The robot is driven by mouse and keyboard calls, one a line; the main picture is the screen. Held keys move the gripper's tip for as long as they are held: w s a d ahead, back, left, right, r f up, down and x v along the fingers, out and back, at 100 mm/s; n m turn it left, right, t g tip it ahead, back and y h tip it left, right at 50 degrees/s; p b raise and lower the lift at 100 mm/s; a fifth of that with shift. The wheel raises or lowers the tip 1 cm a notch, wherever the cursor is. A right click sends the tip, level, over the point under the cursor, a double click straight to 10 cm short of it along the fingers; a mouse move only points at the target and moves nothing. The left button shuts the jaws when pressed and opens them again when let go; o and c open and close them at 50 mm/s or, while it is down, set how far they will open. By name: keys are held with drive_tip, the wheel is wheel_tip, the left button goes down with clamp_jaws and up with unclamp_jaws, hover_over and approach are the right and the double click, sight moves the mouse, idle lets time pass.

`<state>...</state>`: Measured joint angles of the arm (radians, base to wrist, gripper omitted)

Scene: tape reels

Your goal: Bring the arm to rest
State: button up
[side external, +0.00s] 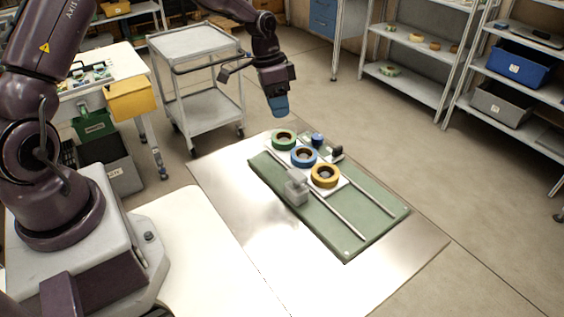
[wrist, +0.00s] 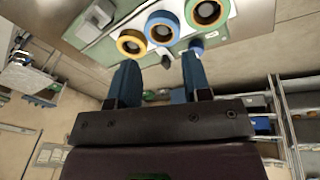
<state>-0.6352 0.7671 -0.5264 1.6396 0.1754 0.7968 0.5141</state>
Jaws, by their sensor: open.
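My gripper (side external: 279,106) hangs above the far end of the work table, apart from everything on it. In the wrist view its two blue fingers (wrist: 157,83) are spread with nothing between them. A green tape reel (side external: 284,133), a blue tape reel (side external: 304,148) and a yellow tape reel (side external: 325,167) lie in a row on a white plate on the green board (side external: 349,243). The same yellow reel (wrist: 131,42), blue reel (wrist: 162,28) and green reel (wrist: 207,13) show at the top of the wrist view.
A clear block (side external: 296,187) stands beside the reels on the board, and a small blue cylinder (side external: 317,139) and a dark piece (side external: 337,152) stand behind them. A grey cart (side external: 203,107) is behind the table. Shelves line the right. The metal table's near part is bare.

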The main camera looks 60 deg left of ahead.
drive_tip(key=s+d+r+n+t+y, duration=0.1)
drive_tip(key=s+d+r+n+t, duration=0.1)
drive_tip(key=s+r, duration=0.8)
drive_tip(key=s+d+r+n+t+y, duration=0.1)
drive_tip(key=s+d+r, duration=0.4)
drive_tip(key=s+r, duration=0.5)
drive_tip(key=s+n+t, duration=0.1)
drive_tip(key=s, duration=0.4)
drive_tip(key=shift+d+r+n+t, duration=0.2)
drive_tip(key=shift+d+n+t, duration=0.1)
drive_tip(key=shift+t, duration=0.1)
